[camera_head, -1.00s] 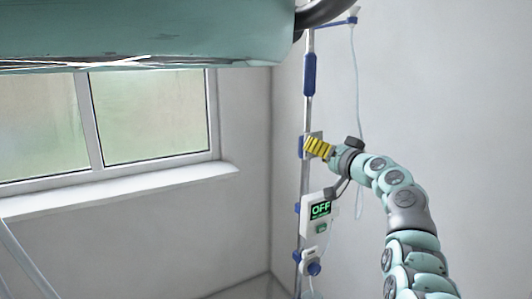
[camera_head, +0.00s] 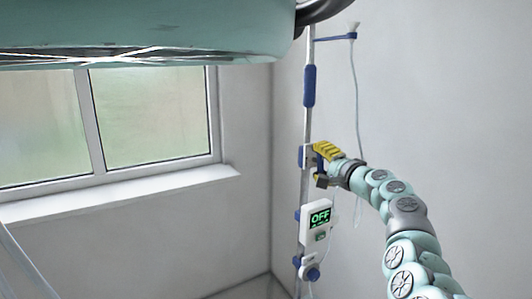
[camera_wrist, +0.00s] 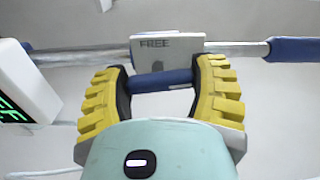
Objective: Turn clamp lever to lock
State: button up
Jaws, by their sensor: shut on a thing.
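The clamp (camera_head: 308,157) sits on the upright metal pole at mid height in the head view. In the wrist view its pale plate (camera_wrist: 168,44) reads "FREE". The blue clamp lever (camera_wrist: 162,81) lies crosswise in front of the plate, roughly in line with the pole as seen there. My gripper (camera_wrist: 161,82) has its yellow ribbed fingers on either end of the lever and is shut on it. In the head view my gripper (camera_head: 323,158) is at the clamp, reaching in from the right. Any lettering besides "FREE" cannot be read.
Below the clamp, a white pump box (camera_head: 317,217) shows "OFF". A smaller blue-and-white fitting (camera_head: 309,269) is lower on the pole (camera_head: 307,127). A thin tube (camera_head: 356,100) hangs from the top hook, behind my arm. A window is at left.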

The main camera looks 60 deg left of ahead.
jog(key=shift+r+m, duration=0.2)
jog(key=shift+m, duration=0.4)
jog(key=o, duration=1.2)
jog(key=shift+f, duration=0.2)
jog(key=shift+d, duration=0.15)
jog(key=shift+s+d, duration=0.15)
jog(key=shift+d, duration=1.8)
jog(key=shift+s+d, duration=0.15)
jog(key=shift+d, duration=1.85)
jog(key=shift+s+d, duration=0.15)
jog(key=shift+d, duration=1.8)
